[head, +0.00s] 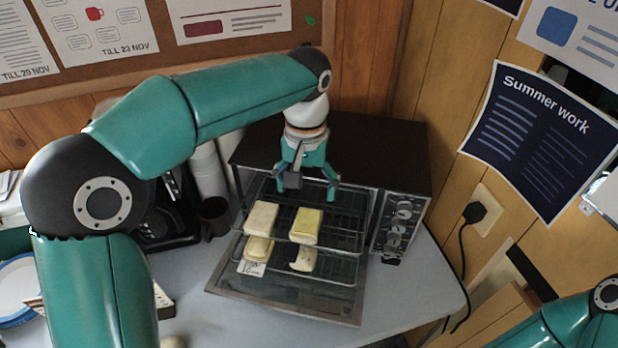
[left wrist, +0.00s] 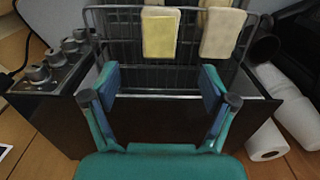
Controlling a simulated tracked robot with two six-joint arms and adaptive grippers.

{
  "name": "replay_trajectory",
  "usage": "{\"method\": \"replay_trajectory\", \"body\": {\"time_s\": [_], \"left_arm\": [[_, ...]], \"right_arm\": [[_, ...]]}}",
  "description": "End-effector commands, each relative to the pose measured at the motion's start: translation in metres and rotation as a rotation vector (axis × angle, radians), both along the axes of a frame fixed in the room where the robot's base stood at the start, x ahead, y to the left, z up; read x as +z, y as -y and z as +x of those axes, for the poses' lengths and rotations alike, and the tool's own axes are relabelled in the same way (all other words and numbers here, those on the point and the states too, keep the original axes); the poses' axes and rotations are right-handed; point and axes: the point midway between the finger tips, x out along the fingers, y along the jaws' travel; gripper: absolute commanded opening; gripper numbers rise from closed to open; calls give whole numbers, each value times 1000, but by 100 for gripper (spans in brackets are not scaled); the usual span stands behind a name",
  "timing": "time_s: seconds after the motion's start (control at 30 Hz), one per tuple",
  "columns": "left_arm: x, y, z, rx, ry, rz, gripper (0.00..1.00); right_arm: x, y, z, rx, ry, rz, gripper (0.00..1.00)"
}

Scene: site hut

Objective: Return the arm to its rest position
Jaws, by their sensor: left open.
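My left arm (head: 150,130) is raised and reaches in from the left across the worktop. My left gripper (head: 306,188) is over the toaster oven's pulled-out wire rack, with its fingers apart and nothing between them. In the left wrist view the open gripper (left wrist: 161,85) points at the oven front, and two pale bread-like pieces lie beyond its fingertips. Only part of my right arm (head: 575,325) shows at the bottom right; its gripper is out of view.
The toaster oven (head: 385,150) has its glass door (head: 290,300) folded down. A pale piece (head: 261,217) and a yellowish piece (head: 305,222) lie on the rack (head: 345,240). A dark mug (head: 214,215) stands left. The worktop (head: 420,295) is clear at right.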

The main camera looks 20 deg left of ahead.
Motion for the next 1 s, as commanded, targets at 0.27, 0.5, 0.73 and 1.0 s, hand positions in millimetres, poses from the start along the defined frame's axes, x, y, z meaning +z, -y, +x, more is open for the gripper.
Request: {"method": "replay_trajectory", "body": {"time_s": [0.27,0.5,0.73,1.0], "left_arm": [[17,1,0,-1,0,-1,84],[17,1,0,-1,-1,0,84],[19,1,0,-1,-1,0,84],[59,0,0,-1,-1,0,84]], "right_arm": [[2,0,0,0,0,0,56],[2,0,0,0,0,0,56],[4,0,0,0,0,0,56],[44,0,0,0,0,0,56]]}}
